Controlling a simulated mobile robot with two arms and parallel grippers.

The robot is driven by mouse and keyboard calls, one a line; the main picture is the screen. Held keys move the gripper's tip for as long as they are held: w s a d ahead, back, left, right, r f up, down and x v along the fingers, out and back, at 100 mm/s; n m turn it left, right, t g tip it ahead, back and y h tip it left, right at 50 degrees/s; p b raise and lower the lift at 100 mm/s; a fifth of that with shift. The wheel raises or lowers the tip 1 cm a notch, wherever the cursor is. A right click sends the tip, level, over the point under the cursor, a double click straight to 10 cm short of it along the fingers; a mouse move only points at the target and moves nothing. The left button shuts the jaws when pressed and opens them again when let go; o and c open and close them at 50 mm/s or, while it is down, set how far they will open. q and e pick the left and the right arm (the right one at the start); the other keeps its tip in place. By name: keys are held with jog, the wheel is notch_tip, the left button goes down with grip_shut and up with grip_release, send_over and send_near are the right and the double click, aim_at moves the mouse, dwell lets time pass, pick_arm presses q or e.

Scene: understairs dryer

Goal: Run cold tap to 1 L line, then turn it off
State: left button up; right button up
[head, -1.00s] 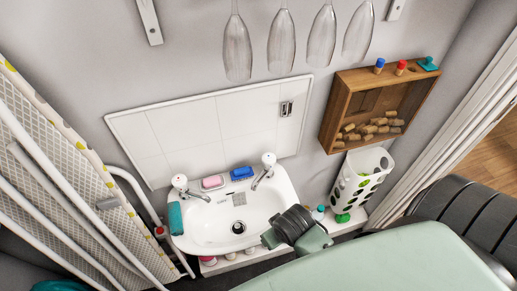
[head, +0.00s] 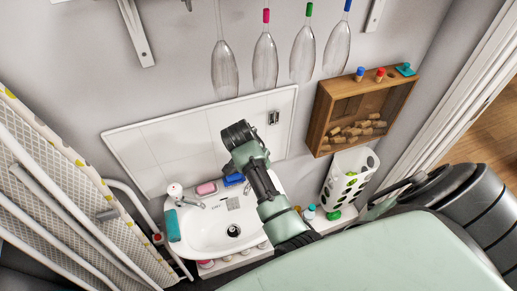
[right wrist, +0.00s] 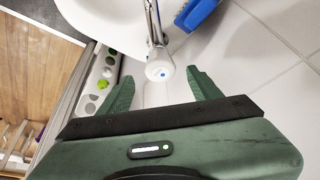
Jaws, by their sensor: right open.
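The white basin (head: 205,232) is on the wall, with its dark drain (head: 233,230) uncovered. The left tap (head: 175,191) is in plain sight at the back left rim. The right tap is hidden behind my right arm in the head view. In the right wrist view a white tap head with a blue dot (right wrist: 160,71) lies between the fingertips of my right gripper (right wrist: 157,84). The fingers are open on both sides of it, with gaps showing. I cannot tell the depth between them. My left gripper is in neither view.
Pink soap (head: 206,189) and a blue brush (head: 233,179) lie at the basin's back; a teal cloth (head: 172,225) hangs on its left rim. A wooden cork box (head: 322,113) and white holder (head: 351,180) are right. Glasses (head: 265,65) hang above; an ironing board (head: 50,165) stands left.

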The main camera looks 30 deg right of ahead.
jog(key=p+x, duration=0.1)
jog(key=x, duration=0.5)
jog(key=shift+d+f, duration=0.1)
jog(key=shift+f, duration=0.05)
jog(key=c, duration=1.3)
